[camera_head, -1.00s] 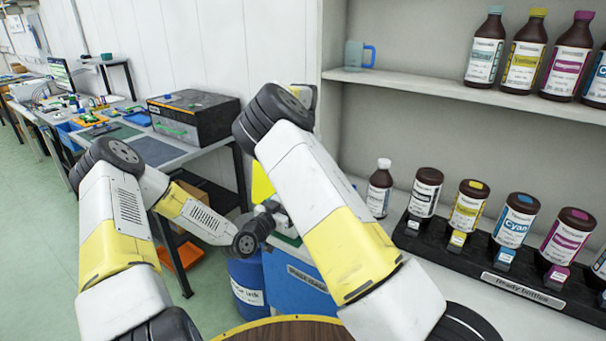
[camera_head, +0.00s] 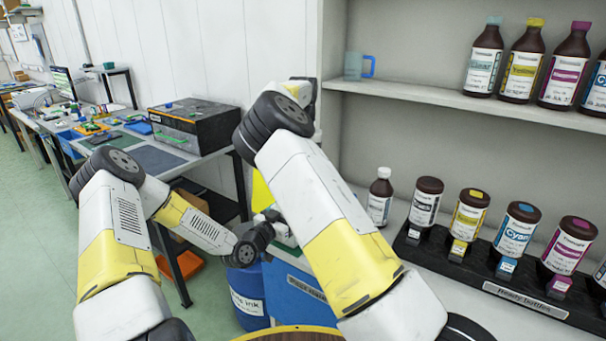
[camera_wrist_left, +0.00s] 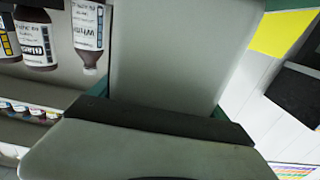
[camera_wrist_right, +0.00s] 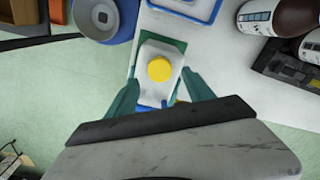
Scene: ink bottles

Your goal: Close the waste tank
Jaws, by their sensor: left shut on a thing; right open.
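The waste tank looks like a small white container (camera_wrist_right: 152,92) with a round yellow cap (camera_wrist_right: 159,69) on top, in the right wrist view. My right gripper (camera_wrist_right: 163,82) is open, with one green finger on each side of it; whether they touch it I cannot tell. My left gripper (camera_wrist_left: 165,105) is shut on a pale grey slab-like body (camera_wrist_left: 180,55) that fills its wrist view, apparently the same tank seen close up. In the head view both grippers are mostly hidden behind my arms, above the blue station (camera_head: 292,292).
A blue waste-ink barrel (camera_head: 247,298) stands left of the station; its grey-lidded top (camera_wrist_right: 100,15) also shows in the right wrist view. A rack of ink bottles (camera_head: 480,268) and a small white-capped bottle (camera_head: 379,199) stand on the right. A shelf (camera_head: 430,96) holds more bottles.

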